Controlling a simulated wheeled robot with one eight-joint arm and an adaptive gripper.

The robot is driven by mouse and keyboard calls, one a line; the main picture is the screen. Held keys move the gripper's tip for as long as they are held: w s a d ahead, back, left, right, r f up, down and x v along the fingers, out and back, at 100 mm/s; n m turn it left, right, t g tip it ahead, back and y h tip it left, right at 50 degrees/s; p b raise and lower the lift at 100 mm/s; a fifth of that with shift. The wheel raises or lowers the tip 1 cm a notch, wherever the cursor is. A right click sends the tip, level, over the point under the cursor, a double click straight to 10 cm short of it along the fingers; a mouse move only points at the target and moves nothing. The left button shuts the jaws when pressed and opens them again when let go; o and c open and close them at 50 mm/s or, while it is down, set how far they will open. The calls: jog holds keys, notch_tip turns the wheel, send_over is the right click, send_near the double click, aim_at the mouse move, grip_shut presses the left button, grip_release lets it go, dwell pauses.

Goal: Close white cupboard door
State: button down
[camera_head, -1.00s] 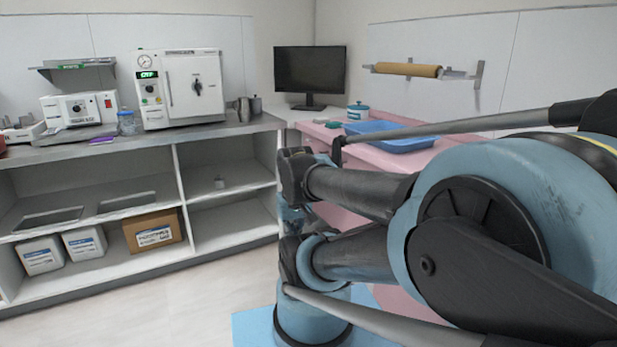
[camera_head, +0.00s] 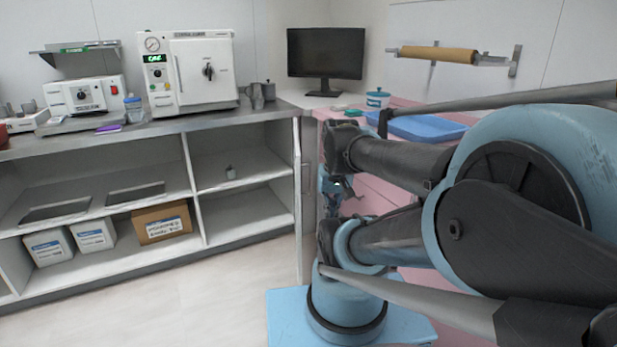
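The white cupboard (camera_head: 189,178) stands along the left wall, with its open front showing shelves inside. A narrow white upright panel, apparently the cupboard door (camera_head: 309,225), stands at the cupboard's right end and is seen almost edge-on. It looks swung open, with a slim handle-like strip on it. My gripper (camera_head: 338,188) is just right of this panel, low behind my arm links. It is small and partly hidden, so I cannot tell whether its fingers are open or touch the door.
A white autoclave (camera_head: 205,75) and a smaller device (camera_head: 85,97) stand on the worktop. White boxes (camera_head: 94,233) and a cardboard box (camera_head: 162,223) are on the bottom shelf. A pink counter (camera_head: 372,187) with a blue tray (camera_head: 428,127) is at right. The left floor is clear.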

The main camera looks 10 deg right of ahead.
jog(key=w+d+r+m+y, duration=0.1)
jog(key=w+r+m, duration=0.1)
jog(key=w+m, duration=0.5)
jog(key=w+d+r+m+g+y, duration=0.1)
jog(key=w+d+r+m, duration=0.1)
jog(key=w, duration=1)
jog(key=w+d+r+m+y, duration=0.1)
jog(key=w+r+m, duration=0.3)
jog(key=w, duration=0.5)
jog(key=w+d+f+m+y, duration=0.1)
jog(key=w+d+f+m, duration=0.35)
jog(key=w, duration=0.45)
jog(key=a+f, duration=0.8)
jog(key=f, duration=0.1)
jog(key=shift+w+f+g, duration=0.25)
jog(key=shift+f+g, duration=0.05)
jog(key=shift+f, duration=0.05)
jog(key=shift+a+m, duration=0.15)
jog(key=shift+m, duration=0.1)
